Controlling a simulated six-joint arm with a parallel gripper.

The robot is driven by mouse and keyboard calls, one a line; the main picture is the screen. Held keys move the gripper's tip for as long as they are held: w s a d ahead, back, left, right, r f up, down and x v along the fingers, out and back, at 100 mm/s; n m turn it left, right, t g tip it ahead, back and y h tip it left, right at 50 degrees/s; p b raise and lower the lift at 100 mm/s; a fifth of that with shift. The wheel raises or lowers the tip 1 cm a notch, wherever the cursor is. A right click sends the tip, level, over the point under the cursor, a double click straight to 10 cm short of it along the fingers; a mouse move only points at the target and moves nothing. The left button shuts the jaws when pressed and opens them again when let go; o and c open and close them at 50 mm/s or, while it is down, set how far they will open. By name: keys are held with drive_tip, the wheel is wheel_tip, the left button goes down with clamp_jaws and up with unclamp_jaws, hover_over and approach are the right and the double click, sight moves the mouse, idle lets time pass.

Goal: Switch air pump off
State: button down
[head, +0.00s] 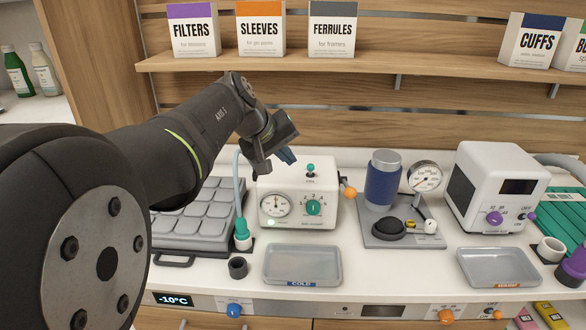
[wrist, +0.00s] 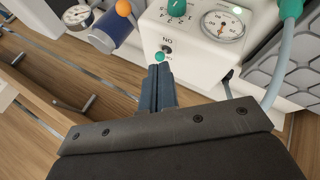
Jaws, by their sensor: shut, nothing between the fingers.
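The air pump appears to be the white box (head: 270,185) with a round gauge (head: 275,205), a green dial (head: 314,207) and a small lit green lamp (head: 271,222); its small lettering is too small to read. A toggle switch with a teal ball tip (head: 310,167) stands on its top. In the wrist view the teal tip (wrist: 159,57) shows beside an inverted ON label (wrist: 167,41). My gripper (head: 287,156) is shut and empty, pointing down above the box, left of the switch. In the wrist view its fingertips (wrist: 160,68) are close to the teal tip; contact cannot be told.
A pale tube with a green fitting (head: 242,235) stands left of the box. An orange ball (head: 350,192) sits at its right, near a blue cylinder (head: 382,180) on a grey base. A tray labelled COLD (head: 303,283) lies in front. A wooden shelf (head: 300,62) runs behind.

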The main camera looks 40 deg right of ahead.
drive_tip(key=a+f+n, duration=0.1)
drive_tip(key=w+a+f+n+h, duration=0.2)
drive_tip(key=n, duration=0.1)
drive_tip(key=shift+a+t, duration=0.25)
drive_tip(key=shift+t, duration=0.05)
drive_tip(key=shift+s, duration=0.1)
approach(310, 170)
drive_tip(key=x, duration=0.6)
drive_tip(key=shift+a+f, duration=0.15)
drive_tip(key=shift+f, duration=0.4)
